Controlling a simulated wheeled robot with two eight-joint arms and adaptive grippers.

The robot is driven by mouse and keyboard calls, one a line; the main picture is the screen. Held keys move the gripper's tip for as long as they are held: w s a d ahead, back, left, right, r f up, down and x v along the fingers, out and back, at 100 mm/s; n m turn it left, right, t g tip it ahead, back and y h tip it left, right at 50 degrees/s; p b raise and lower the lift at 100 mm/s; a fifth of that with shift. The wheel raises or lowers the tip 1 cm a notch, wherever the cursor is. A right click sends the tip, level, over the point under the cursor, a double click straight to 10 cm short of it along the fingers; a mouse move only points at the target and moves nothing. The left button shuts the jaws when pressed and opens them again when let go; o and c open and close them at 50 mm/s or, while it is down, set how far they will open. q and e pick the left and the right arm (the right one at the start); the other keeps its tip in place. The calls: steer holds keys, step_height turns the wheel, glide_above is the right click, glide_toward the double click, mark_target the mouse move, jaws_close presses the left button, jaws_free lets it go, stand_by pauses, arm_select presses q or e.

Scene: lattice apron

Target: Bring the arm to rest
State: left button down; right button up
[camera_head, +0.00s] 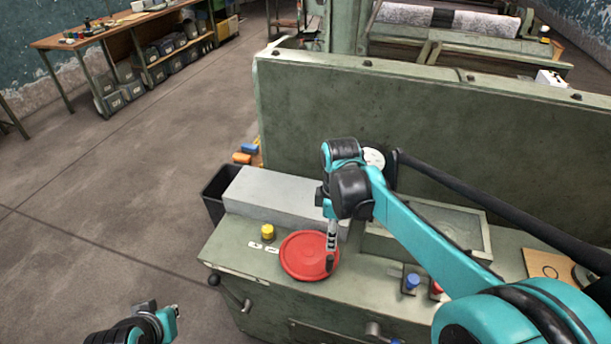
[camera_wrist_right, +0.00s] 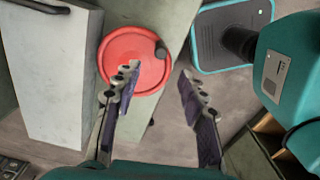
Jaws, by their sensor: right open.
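My right arm reaches over the green machine bench (camera_head: 230,248) in the head view. Its gripper (camera_head: 331,250) points down at the right side of a round red disc (camera_head: 303,262). In the right wrist view the two fingers of this gripper (camera_wrist_right: 158,80) stand wide apart with nothing between them. The red disc (camera_wrist_right: 125,45) lies beyond the left finger, with a dark knob near its edge. Contact between finger and disc cannot be told. My left gripper (camera_head: 158,314) is at the bottom left, partly cut off, over the floor; its jaws are unclear.
A grey block (camera_head: 275,195) lies behind the disc, with a yellow button (camera_head: 267,231) to the left. Blue (camera_head: 412,281) and red (camera_head: 436,287) buttons sit to the right. A tall green panel (camera_head: 430,115) stands behind. Open floor (camera_head: 110,215) lies left.

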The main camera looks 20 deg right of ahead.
steer(key=s+a+m+t, duration=0.3)
steer(key=s+m+t, duration=0.4)
steer(key=s+m, duration=0.3)
steer(key=shift+a+m, duration=0.4)
steer(key=shift+m, duration=0.9)
steer(key=shift+f, duration=0.1)
stand_by(0.9)
